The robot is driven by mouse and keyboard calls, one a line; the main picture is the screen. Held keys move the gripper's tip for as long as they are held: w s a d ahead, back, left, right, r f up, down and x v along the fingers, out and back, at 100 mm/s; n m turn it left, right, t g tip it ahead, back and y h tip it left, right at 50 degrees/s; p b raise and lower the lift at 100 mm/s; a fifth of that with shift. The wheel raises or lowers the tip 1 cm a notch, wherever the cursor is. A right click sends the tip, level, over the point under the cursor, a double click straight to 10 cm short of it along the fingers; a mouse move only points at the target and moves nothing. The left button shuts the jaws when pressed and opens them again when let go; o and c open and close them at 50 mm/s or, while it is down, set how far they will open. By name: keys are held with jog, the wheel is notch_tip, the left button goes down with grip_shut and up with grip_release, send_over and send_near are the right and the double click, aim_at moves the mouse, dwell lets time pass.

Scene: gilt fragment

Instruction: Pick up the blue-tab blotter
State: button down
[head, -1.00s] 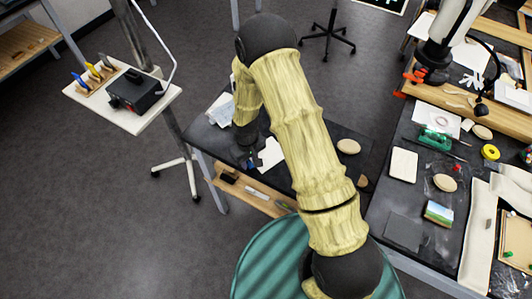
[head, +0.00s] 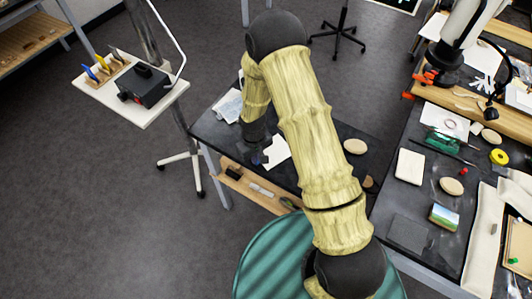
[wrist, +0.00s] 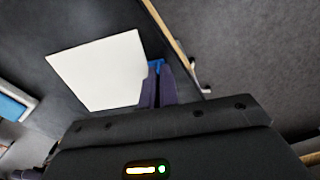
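The blue-tab blotter (wrist: 98,70) is a pale sheet, seen in the wrist view with its blue tab (wrist: 155,66) at its right side. In the head view the blotter (head: 278,152) is over the dark table, partly hidden by my arm. My gripper (wrist: 159,85) has its dark fingers close together at the tab, with blue showing at and between their tips. It looks shut on the tab. In the head view my gripper (head: 260,160) is at the blotter's left edge. I cannot tell whether the sheet touches the table.
A patterned paper (head: 229,106) lies at the table's far left corner. A pale oval (head: 355,146) lies right of my arm. A lower wooden shelf (head: 262,190) holds small items. A cluttered bench (head: 450,215) stands at right. A white stand with a black box (head: 146,87) is at left.

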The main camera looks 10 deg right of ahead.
jog(key=shift+r, duration=0.1)
notch_tip(320, 180, up, 10)
jog(key=b, duration=0.2)
dwell(0.3)
dwell(0.4)
